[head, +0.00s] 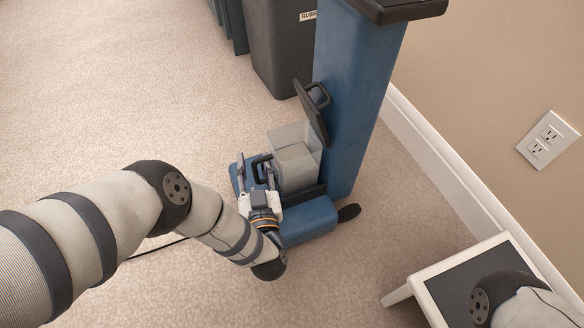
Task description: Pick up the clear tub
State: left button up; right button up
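The clear tub (296,163) is a see-through, boxy container with a greyish block-like shape inside. It sits upright on the low blue base of an upright blue machine (345,95), against its column. A black lid (312,112) with a loop handle stands tilted up above the tub. My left gripper (256,178) is at the left side of the tub, just over the blue base, with its fingers apart. A black loop handle (262,163) shows by the fingertips; whether they touch it is unclear. My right gripper is out of the picture.
A dark grey bin (278,50) with a label stands behind the machine. A white-framed small table (432,305) is at lower right, under my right arm. A wall with a white baseboard (440,165) and outlet (548,139) runs along the right.

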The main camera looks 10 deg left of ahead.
pick_arm(q)
jog(key=shift+w+a, duration=0.1)
jog(key=shift+w, duration=0.1)
jog(key=shift+c, duration=0.5)
grip_shut()
jog(key=shift+r, duration=0.15)
